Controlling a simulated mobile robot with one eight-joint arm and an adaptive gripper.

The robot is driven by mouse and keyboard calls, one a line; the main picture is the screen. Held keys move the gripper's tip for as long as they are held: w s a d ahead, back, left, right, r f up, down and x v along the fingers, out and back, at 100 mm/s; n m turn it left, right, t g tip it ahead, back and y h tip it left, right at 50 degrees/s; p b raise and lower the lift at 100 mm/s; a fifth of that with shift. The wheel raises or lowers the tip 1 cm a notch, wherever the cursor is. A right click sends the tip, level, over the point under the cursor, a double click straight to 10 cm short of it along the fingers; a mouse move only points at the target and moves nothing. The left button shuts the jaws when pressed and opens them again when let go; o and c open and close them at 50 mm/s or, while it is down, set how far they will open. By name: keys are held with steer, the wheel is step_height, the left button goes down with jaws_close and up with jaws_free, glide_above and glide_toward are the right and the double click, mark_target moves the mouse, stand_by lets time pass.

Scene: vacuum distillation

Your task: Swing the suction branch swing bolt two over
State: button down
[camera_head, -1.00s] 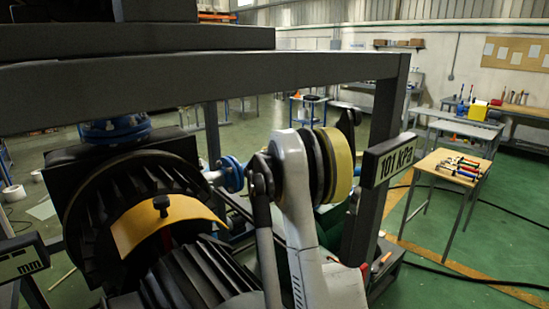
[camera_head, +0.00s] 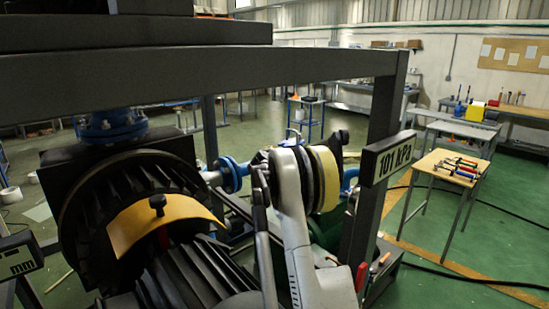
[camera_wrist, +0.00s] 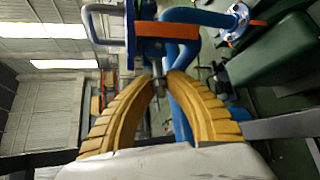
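In the wrist view, the two tan ribbed fingers of my gripper (camera_wrist: 161,76) curve toward each other. A small gap shows between their tips. A thin grey bolt (camera_wrist: 158,92) appears at this gap, just below an orange-red strip (camera_wrist: 180,29). I cannot tell whether the fingers touch the bolt, or whether it is swing bolt two. Blue pipework (camera_wrist: 198,17) lies behind the fingertips. In the head view, my arm hides the fingers and the bolt. Part of a blue pipe (camera_head: 350,175) shows just right of my wrist.
A dark frame post (camera_head: 382,140) and a display reading 101 kPa (camera_head: 388,158) stand close to the right of my arm. A ribbed black machine with a yellow cover (camera_head: 160,222) is at left. In the wrist view, a grey U-shaped bar (camera_wrist: 104,10) is at upper left.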

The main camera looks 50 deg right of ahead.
steer(key=shift+a+r, duration=0.1)
steer(key=shift+r, duration=0.05)
steer(key=r+m+y+p, duration=0.1)
steer(key=y+p, duration=0.1)
steer(key=p, duration=0.1)
steer(key=shift+w+r, duration=0.1)
steer(key=shift+r, duration=0.2)
steer(key=shift+d+r+m+y+p, duration=0.2)
steer(key=shift+m+y+p, duration=0.15)
steer(key=shift+y+p, duration=0.4)
steer(key=shift+d+r+m+y+p, duration=0.2)
steer(key=shift+m+y+p, duration=0.15)
steer(key=shift+y+p, duration=0.35)
steer(key=shift+g, duration=0.3)
steer(key=c, duration=1.6)
jaws_free()
steer(key=shift+o, duration=0.2)
steer(key=shift+a, duration=0.2)
steer(key=shift+d, duration=0.1)
